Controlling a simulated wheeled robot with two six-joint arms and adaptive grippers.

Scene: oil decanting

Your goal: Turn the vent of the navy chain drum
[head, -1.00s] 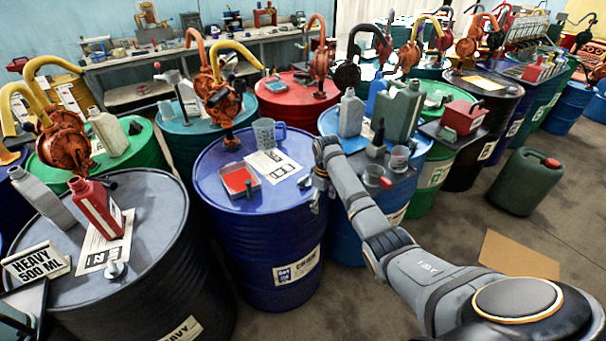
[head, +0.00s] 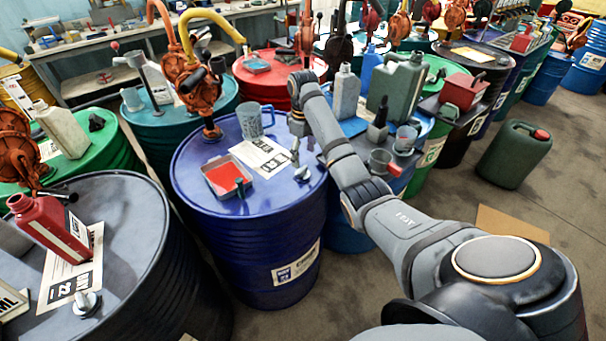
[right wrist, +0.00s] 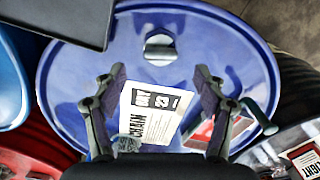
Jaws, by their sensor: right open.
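The navy chain drum (head: 255,235) stands in the middle of the head view, and its blue lid (right wrist: 75,85) fills most of the right wrist view. Its vent (right wrist: 160,48) is a silver knob with a flat grip on the lid, near the lid's edge; it also shows in the head view (head: 303,173). My right gripper (right wrist: 160,82) is open and empty above the lid. The vent lies beyond its fingertips, roughly centred between them, and looks untouched. In the head view my right gripper (head: 302,147) is small, just above the vent. My left gripper is out of view.
On the navy lid are a printed card (head: 262,157), a red-bottomed tray (head: 224,179), a clear jug (head: 250,121) and an orange pump (head: 200,90). A grey-topped drum (head: 110,225) stands left with a red bottle (head: 50,228). Bottles and cups crowd the drum tops to the right.

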